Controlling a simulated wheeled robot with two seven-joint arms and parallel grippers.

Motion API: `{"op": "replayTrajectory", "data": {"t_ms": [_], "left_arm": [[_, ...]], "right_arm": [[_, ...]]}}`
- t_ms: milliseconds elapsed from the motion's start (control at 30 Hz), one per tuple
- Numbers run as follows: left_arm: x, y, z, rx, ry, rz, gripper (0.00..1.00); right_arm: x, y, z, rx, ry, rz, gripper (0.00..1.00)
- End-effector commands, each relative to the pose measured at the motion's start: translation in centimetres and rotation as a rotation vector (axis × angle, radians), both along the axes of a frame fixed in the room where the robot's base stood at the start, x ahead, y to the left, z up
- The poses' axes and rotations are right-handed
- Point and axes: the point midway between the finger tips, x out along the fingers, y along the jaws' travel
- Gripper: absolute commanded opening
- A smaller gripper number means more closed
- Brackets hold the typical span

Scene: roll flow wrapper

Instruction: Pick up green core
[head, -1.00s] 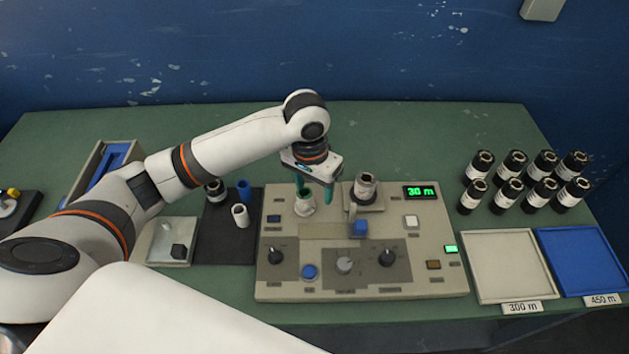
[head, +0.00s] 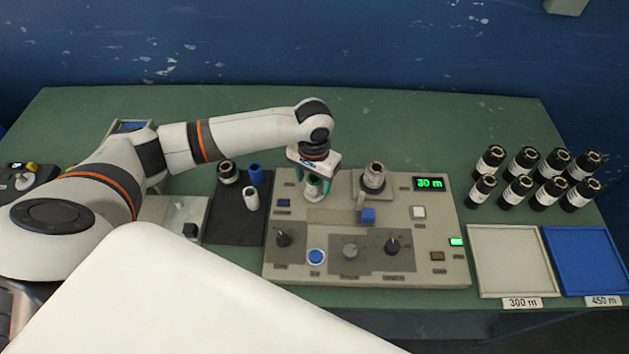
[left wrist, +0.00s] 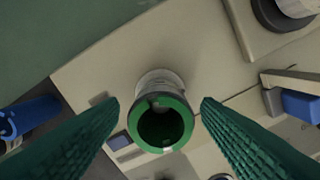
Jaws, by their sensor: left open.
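The green core (left wrist: 161,122) is a hollow tube with a green rim. It stands on a pale holder on the control panel, and I look down into it in the left wrist view. In the head view the green core (head: 313,183) shows under my left gripper (head: 314,190). In the left wrist view the green fingers of my left gripper (left wrist: 160,105) are open, one on each side of the core, with a gap on both sides. The fingers appear not to touch it. My right gripper is not in view.
The control panel (head: 350,272) has knobs, buttons and a 30 m display. A second spindle (head: 374,178) stands right of the core. Several black rolls and two trays are at right.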

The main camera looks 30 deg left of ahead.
Motion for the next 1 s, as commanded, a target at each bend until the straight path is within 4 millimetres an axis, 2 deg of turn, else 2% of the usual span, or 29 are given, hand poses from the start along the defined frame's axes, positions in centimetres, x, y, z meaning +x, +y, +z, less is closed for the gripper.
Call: {"op": "replayTrajectory", "data": {"t_ms": [133,400,700,1000], "left_arm": [[0.0,-0.1,-1.6,-0.001,0.001,-0.001,0.58],[0.0,-0.1,-2.0,0.000,-0.001,-0.001,0.58],[0.0,-0.1,-1.9,0.000,-0.001,-0.001,0.10],[0.1,-0.1,-1.4,-0.001,-0.003,-0.001,0.10]], "right_arm": [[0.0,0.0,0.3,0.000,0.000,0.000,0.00],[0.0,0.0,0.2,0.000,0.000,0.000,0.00],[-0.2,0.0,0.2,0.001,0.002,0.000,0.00],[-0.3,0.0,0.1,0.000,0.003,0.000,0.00]]}}
